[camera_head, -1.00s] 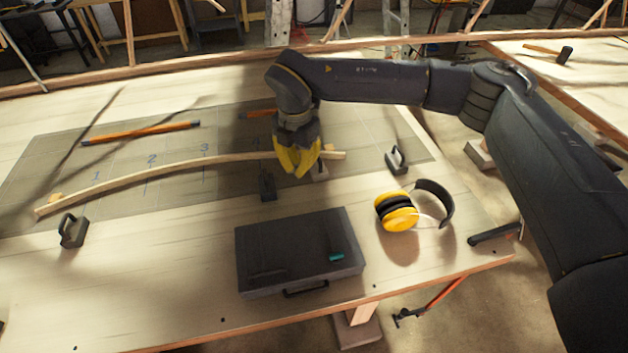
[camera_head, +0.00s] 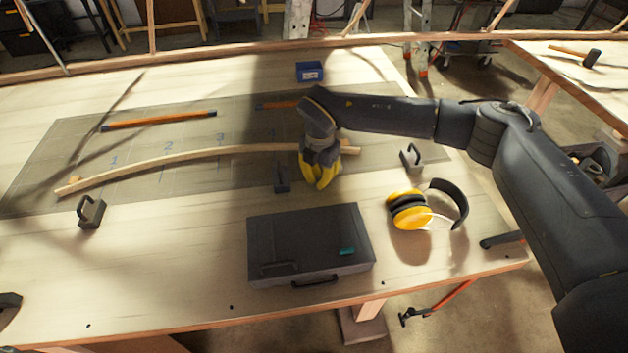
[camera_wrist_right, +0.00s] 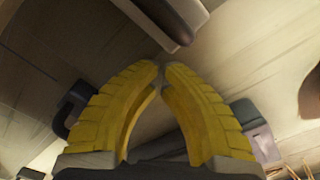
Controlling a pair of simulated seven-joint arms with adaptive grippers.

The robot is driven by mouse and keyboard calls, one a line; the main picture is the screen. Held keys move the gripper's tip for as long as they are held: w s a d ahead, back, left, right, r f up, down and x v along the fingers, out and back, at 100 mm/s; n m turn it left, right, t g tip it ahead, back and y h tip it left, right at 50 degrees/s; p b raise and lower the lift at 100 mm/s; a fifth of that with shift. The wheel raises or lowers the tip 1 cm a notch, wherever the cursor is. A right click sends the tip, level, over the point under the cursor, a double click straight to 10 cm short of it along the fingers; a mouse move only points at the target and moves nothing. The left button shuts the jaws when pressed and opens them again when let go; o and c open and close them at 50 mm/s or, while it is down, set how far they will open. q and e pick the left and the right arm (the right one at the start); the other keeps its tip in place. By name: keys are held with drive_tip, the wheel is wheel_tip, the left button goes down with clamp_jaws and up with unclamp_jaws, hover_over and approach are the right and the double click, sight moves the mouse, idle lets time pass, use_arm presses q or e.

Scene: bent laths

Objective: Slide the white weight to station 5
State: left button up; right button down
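The bent wooden lath (camera_head: 190,154) arcs across the grey marked mat (camera_head: 60,160), over blue station numbers 1 to 3; a further mark lies partly behind my arm. My right gripper (camera_head: 321,186) points down at the lath's right part and hides what is beneath it. In the right wrist view its yellow fingers (camera_wrist_right: 161,68) meet at the tips, with nothing visible between them. I cannot pick out the white weight for sure. Dark handled weights stand left of the gripper (camera_head: 281,179), at far left (camera_head: 91,212) and at right (camera_head: 411,157).
A dark case (camera_head: 305,240) lies in front of the gripper. Yellow ear defenders (camera_head: 410,212) are at the right. A blue box (camera_head: 310,72) stands behind the arm.

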drive_tip(key=shift+w+d, duration=0.3)
drive_tip(key=shift+w, duration=0.15)
drive_tip(key=shift+w+d+r, duration=0.1)
drive_tip(key=shift+w+d, duration=0.6)
drive_tip(key=shift+w, duration=0.3)
